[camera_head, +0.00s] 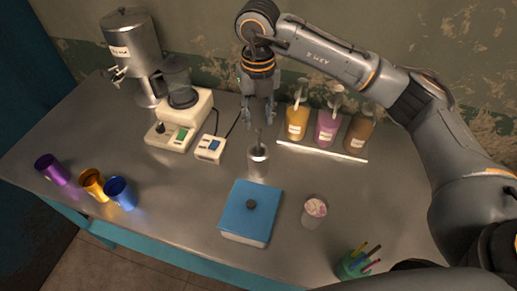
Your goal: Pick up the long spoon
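The long spoon (258,138) stands in a small metal cup (258,163) near the middle of the table. Only its thin upper handle shows; the lower part is hidden inside the cup. My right gripper (259,118) points down just above and behind the handle's top. Its two fingers are apart, with nothing visible held between them. I cannot tell whether a fingertip touches the handle. My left gripper is not in view.
A blue box (236,222) with a dark knob lies in front of the cup. Jars (327,128) with scoops stand in a rack to the right. A blender (182,108) and a metal dispenser (133,45) stand back left. Coloured cups (94,186) stand front left. Bare table lies between.

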